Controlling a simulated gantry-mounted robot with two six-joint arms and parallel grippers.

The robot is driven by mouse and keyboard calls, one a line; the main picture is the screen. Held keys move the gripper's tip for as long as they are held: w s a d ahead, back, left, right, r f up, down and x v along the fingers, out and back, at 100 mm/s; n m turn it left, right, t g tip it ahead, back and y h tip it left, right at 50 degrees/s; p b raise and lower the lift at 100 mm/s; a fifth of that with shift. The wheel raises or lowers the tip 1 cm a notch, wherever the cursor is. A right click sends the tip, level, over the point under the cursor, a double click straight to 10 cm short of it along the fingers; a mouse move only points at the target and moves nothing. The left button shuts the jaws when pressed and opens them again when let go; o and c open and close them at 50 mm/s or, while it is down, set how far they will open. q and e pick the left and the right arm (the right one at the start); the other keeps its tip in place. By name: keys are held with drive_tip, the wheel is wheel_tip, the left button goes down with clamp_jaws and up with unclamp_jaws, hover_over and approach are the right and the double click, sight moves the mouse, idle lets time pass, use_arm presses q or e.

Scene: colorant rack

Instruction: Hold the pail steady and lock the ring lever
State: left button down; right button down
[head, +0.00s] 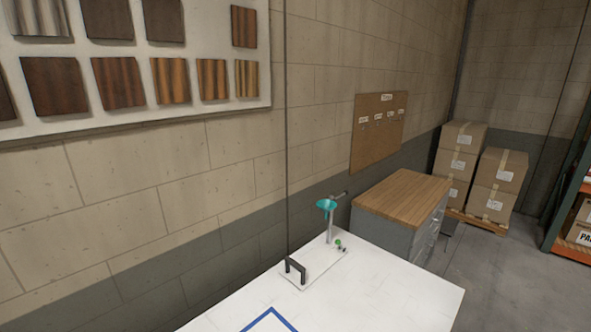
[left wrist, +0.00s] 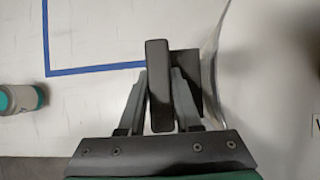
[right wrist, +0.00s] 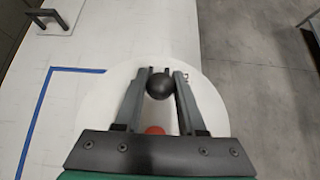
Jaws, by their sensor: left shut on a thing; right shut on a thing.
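In the left wrist view my left gripper (left wrist: 160,85) is shut on a black upright handle (left wrist: 158,60) beside the pail's curved, shiny side (left wrist: 214,50). In the right wrist view my right gripper (right wrist: 159,82) is shut on a black ball knob (right wrist: 160,86), which looks like the end of the ring lever. The knob is over the round white pail top (right wrist: 208,110). A red part (right wrist: 154,130) shows low between the fingers. The rest of the lever and the ring's latch are hidden. The head view shows neither gripper nor the pail.
The white table (head: 375,295) has a blue tape outline (head: 270,318). A teal-and-white container (left wrist: 20,99) is at the left wrist view's left edge.

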idle(0.5)
drive_tip(key=shift+w+d+r, duration=0.6)
drive_tip(key=shift+w+d, duration=0.1)
drive_tip(key=shift+d, duration=0.05)
drive_tip(key=c, duration=0.6)
unclamp_jaws()
drive_tip(key=shift+o, duration=0.9)
drive_tip(key=shift+f, duration=0.1)
drive_tip(key=shift+s+a, duration=0.1)
drive_tip(key=shift+a, duration=0.05)
